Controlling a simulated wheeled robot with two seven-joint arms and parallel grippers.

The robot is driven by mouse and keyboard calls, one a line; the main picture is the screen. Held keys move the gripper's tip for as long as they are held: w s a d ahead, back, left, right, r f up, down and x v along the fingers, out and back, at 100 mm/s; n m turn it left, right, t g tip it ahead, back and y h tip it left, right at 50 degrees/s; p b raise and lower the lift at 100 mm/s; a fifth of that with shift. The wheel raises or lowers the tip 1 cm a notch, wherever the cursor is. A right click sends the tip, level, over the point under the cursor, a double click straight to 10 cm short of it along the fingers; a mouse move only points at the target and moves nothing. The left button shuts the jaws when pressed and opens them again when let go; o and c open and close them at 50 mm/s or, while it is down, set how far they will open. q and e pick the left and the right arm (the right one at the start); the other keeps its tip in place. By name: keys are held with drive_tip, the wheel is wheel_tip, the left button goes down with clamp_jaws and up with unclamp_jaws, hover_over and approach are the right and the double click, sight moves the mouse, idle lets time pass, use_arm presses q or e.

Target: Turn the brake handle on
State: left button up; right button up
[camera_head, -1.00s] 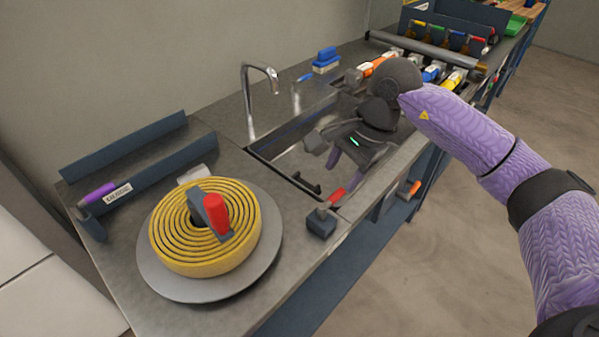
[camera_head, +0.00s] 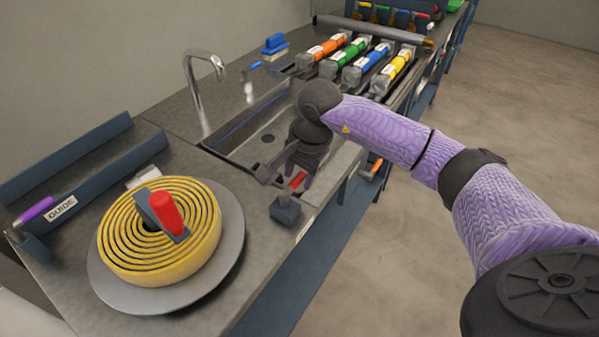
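A small dark block (camera_head: 285,211) with a short red lever (camera_head: 296,182), which looks like the brake handle, is on the counter's front edge by the sink. The lever tilts up and to the right. My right gripper (camera_head: 284,172) is right behind and above the lever, pointing down. Its fingers look spread apart, with nothing visible held; whether one touches the lever cannot be told. A coiled yellow hose (camera_head: 130,262) lies on a grey round plate (camera_head: 232,243), with a red-knobbed crank (camera_head: 165,212) at its centre. My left gripper is not in view.
The sink (camera_head: 240,140) with a curved tap (camera_head: 195,85) is behind the gripper. Several coloured rollers (camera_head: 362,66) lie at the back right. A guide rail (camera_head: 100,182) is at the left. The floor in front is clear.

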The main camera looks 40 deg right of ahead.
clamp_jaws()
idle(0.5)
idle(0.3)
idle(0.4)
